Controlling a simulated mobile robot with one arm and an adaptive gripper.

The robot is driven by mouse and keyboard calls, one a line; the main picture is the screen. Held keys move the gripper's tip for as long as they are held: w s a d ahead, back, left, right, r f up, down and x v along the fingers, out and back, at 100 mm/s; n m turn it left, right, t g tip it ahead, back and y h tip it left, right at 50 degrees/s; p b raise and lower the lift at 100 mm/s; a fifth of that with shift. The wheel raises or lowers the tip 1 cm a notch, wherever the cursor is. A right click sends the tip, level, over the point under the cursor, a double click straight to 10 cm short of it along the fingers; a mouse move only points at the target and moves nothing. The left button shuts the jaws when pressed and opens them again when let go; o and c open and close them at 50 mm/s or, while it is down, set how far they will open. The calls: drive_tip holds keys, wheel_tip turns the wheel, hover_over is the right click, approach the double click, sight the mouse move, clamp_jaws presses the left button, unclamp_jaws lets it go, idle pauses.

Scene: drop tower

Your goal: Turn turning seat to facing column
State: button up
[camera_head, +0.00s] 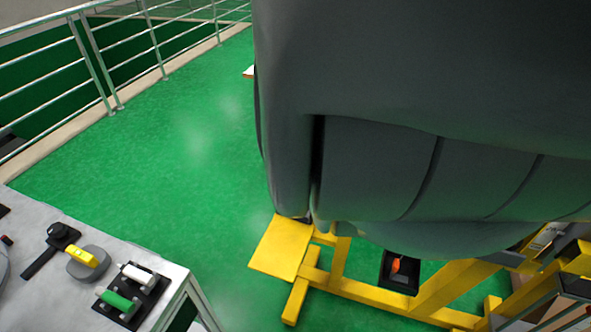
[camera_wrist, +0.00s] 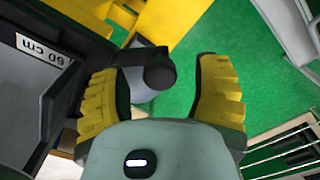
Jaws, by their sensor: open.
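A large dark grey padded seat (camera_head: 420,100), which I take to be the turning seat, fills the upper right of the head view, very close. It sits above a yellow steel frame (camera_head: 360,290). A column cannot be made out clearly, so I cannot tell the seat's facing. My gripper (camera_wrist: 155,68) shows only in the wrist view, with its two yellow finger pads apart. A dark grey round-ended knob or handle (camera_wrist: 158,73) lies between the pads, with gaps at both sides. I cannot tell whether the gripper touches it.
A grey table (camera_head: 150,262) at lower left holds small devices, among them a green-handled one (camera_head: 118,300). A metal railing (camera_head: 100,70) runs along the far left. Green floor (camera_head: 160,150) between is clear. A dark panel marked 60 cm (camera_wrist: 40,85) stands beside my gripper.

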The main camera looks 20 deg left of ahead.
drive_tip(key=shift+f, duration=0.25)
clamp_jaws()
idle(0.6)
